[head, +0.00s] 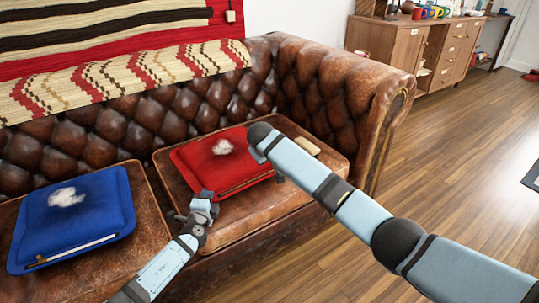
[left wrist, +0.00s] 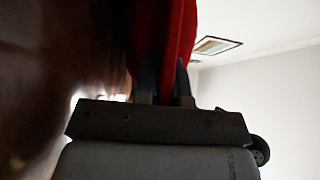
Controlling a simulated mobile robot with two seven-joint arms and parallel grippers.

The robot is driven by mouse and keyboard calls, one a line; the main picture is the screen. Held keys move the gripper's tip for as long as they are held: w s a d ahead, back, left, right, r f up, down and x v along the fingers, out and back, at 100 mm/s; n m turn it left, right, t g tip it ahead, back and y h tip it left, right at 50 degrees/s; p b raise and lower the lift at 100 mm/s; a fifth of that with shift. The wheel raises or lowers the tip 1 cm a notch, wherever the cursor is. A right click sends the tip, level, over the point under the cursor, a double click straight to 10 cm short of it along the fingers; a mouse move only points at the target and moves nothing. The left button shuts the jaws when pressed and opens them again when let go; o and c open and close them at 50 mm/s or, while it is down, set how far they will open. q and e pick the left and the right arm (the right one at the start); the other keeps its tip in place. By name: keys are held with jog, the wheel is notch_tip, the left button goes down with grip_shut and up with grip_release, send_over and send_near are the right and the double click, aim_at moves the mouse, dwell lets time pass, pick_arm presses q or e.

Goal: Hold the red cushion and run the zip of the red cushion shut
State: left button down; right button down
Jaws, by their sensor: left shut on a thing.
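The red cushion (head: 199,161) lies flat on the right seat of the brown leather sofa, with a white fluffy patch on top. My left gripper (head: 205,196) is at its near left corner. In the left wrist view, my left gripper's two fingers (left wrist: 164,82) are shut on the red cushion's edge (left wrist: 176,35). My right arm comes in from the right, and its gripper (head: 280,177) is by the cushion's right side. The arm hides its fingertips and that part of the cushion.
A blue cushion (head: 75,215) with a pale zip strip along its near edge lies on the left seat. A small beige object (head: 306,146) lies right of my right gripper. The sofa's arm (head: 345,95) rises on the right. Wooden floor (head: 455,160) is open beyond.

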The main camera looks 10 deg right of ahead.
pick_arm(q)
jog(key=c, duration=1.1)
grip_release()
pick_arm(e)
jog(key=shift+s+a+r, duration=0.15)
jog(key=shift+s+r, duration=0.2)
jog(key=shift+r, duration=0.1)
pick_arm(q)
jog(key=shift+s, duration=0.1)
